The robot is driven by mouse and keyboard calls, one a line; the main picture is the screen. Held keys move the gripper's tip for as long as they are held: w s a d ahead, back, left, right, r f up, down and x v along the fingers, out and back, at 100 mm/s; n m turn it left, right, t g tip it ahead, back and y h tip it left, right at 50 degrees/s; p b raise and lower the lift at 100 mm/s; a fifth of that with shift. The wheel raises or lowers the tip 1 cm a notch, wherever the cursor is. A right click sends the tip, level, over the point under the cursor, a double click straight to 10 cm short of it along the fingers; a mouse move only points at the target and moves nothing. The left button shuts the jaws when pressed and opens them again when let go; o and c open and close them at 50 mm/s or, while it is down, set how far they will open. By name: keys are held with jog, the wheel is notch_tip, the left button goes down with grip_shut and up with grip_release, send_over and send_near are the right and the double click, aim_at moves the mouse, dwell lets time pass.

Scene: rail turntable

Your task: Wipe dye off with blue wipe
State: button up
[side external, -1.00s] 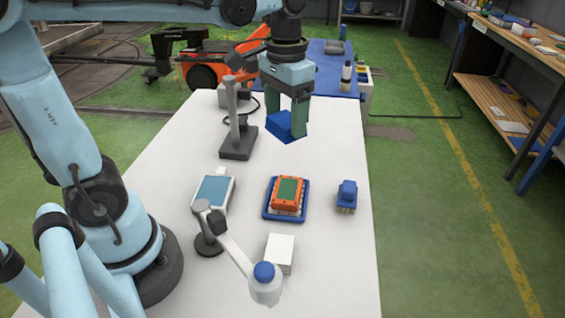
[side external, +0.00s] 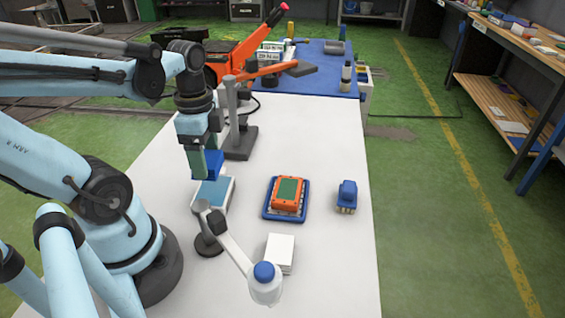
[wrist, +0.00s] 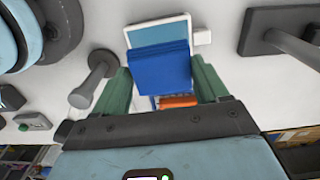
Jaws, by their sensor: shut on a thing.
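My gripper (side external: 204,164) has green fingers and is shut on the blue wipe (side external: 210,166), a blue block. In the side view it holds the wipe above the far end of a white-framed panel with a blue face (side external: 213,196). In the wrist view the wipe (wrist: 160,70) sits between the fingers and covers part of the panel (wrist: 158,31). I cannot tell whether the wipe touches the panel. An orange device with a green face (side external: 287,191) lies on a blue tray (side external: 267,213). I cannot make out any dye.
A dark stand with a grey post (side external: 240,142) is behind the panel. A jointed arm with a blue-capped end (side external: 264,273) is in front. A white stack (side external: 280,251) and a blue brush (side external: 346,195) are to the right. The white table's far right is clear.

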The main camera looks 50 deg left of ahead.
dwell(0.3)
jog(key=shift+f, duration=2.4)
jog(key=shift+f, duration=0.55)
jog(key=shift+r, duration=3.5)
